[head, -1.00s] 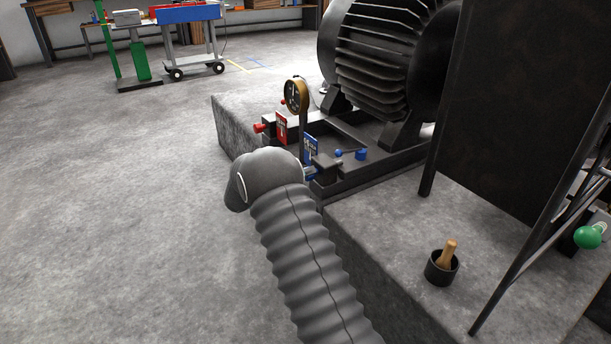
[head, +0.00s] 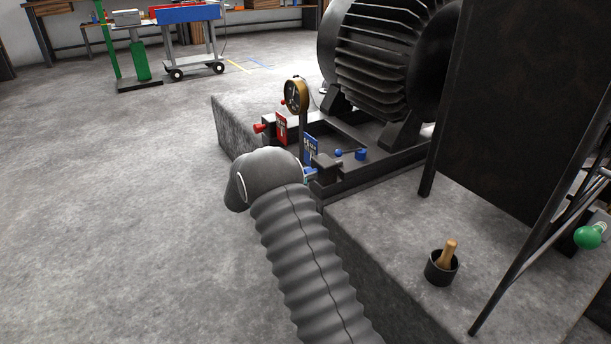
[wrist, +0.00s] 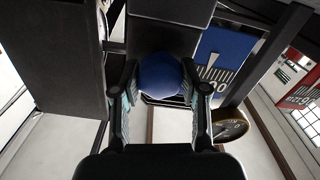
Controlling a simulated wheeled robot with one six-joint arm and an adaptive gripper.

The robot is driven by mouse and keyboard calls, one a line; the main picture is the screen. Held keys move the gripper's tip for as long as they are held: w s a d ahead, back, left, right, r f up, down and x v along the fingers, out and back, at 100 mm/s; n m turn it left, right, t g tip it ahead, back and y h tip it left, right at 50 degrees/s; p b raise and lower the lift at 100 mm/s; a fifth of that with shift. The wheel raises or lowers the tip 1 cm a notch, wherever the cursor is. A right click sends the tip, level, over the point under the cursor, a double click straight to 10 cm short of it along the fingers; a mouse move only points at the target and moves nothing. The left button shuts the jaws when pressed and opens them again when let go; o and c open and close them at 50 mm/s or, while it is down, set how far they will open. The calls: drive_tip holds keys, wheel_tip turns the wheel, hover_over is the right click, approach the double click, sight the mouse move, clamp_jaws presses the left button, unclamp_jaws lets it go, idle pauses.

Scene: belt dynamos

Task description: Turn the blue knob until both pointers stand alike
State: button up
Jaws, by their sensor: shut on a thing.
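The blue knob (wrist: 160,76) is between the two fingers of my gripper (wrist: 160,90) in the wrist view, and the fingers are shut on it. A red scale plate (wrist: 303,92) lies at the right, also in the head view (head: 281,128). A round brass-rimmed gauge (wrist: 230,126) shows too. The pointer readings are too small to compare.
A large finned motor (head: 378,60) sits on dark rails on a concrete plinth. A red knob (head: 259,128) and a blue handle (head: 350,154) are near the plates. A black cup (head: 441,268) stands on the plinth at right.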

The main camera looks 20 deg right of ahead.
idle(0.4)
drive_tip(key=o, duration=1.1)
drive_tip(key=shift+o, duration=0.2)
drive_tip(key=s+a, duration=0.2)
drive_tip(key=a, duration=0.9)
drive_tip(key=shift+s+a, duration=0.15)
drive_tip(key=shift+a, duration=0.25)
